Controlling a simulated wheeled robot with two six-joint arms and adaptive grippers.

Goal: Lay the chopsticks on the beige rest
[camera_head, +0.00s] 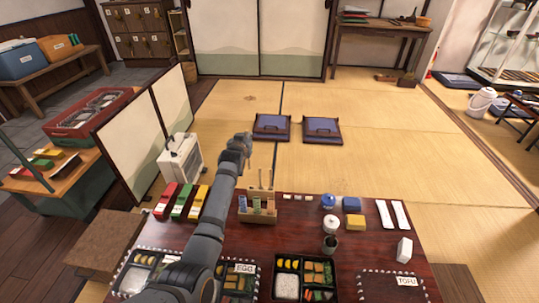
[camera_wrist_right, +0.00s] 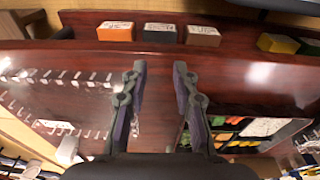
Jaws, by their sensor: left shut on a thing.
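My left arm reaches up across the table in the head view. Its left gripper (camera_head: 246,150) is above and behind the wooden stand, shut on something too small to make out. The wooden stand (camera_head: 243,217) holds several coloured pieces, and thin pale upright sticks show above it; I cannot tell whether they are the chopsticks. Small pale blocks (camera_head: 297,197) lie in a row right of the stand; I cannot tell whether one is the beige rest. My right gripper (camera_wrist_right: 159,75) is open in the right wrist view, with nothing between its fingers, over the dark red table (camera_wrist_right: 70,50).
Red, green and yellow boxes (camera_head: 181,203) stand left of the wooden stand. A blue-and-white jar (camera_head: 328,201), a dark cup (camera_head: 329,243) and two white strips (camera_head: 393,214) are to its right. A bento box (camera_head: 303,275) sits in front. Bare tabletop shows between them.

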